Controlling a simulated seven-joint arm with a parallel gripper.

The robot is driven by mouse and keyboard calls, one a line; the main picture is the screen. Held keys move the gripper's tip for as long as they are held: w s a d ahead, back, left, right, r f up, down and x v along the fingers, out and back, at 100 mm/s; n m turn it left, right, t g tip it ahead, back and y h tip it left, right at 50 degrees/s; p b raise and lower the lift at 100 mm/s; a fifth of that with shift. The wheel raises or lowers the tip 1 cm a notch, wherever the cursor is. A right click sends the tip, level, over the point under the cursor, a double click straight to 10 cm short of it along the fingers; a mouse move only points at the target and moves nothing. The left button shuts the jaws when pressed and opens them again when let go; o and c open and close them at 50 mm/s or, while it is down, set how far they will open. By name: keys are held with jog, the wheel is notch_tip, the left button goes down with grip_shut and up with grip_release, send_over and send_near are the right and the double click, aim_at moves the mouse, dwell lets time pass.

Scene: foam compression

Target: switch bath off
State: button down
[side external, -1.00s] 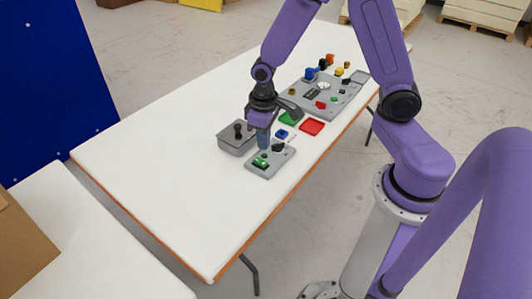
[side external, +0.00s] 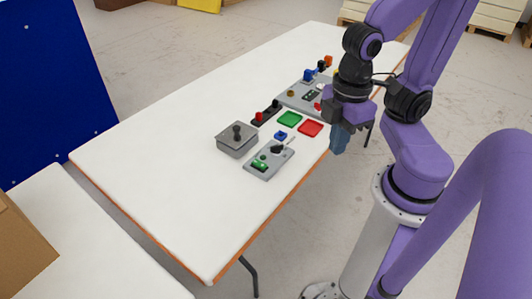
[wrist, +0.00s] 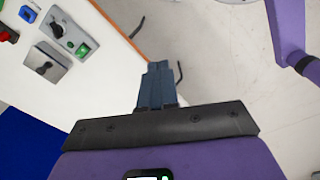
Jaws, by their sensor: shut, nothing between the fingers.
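My gripper (side external: 339,143) is shut and empty, its blue-grey fingers pointing down beside the table's right edge. In the wrist view the closed fingertips (wrist: 158,66) are over the floor past the table edge. A small grey panel (side external: 252,170) lies on the table to the left of my gripper, well apart from it. It carries a green rocker switch (side external: 259,164) and a black knob (side external: 276,149). The green switch also shows in the wrist view (wrist: 82,48). No label for the bath is readable, and the switch's position is too small to tell.
A grey box (side external: 237,150) with a black lever stands left of the panel. Green (side external: 290,119) and red (side external: 311,129) squares and a small blue block (side external: 281,135) lie behind it. A larger grey board (side external: 296,102) is partly hidden by my arm. The table's front left is clear.

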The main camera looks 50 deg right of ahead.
jog(key=shift+w, duration=0.1)
jog(key=m, duration=1.3)
send_over(257, 161)
notch_tip(257, 161, down, 11)
jog(key=shift+f, duration=0.2)
jog(key=shift+f, duration=0.15)
notch_tip(257, 161, down, 14)
jog(key=shift+r, duration=0.15)
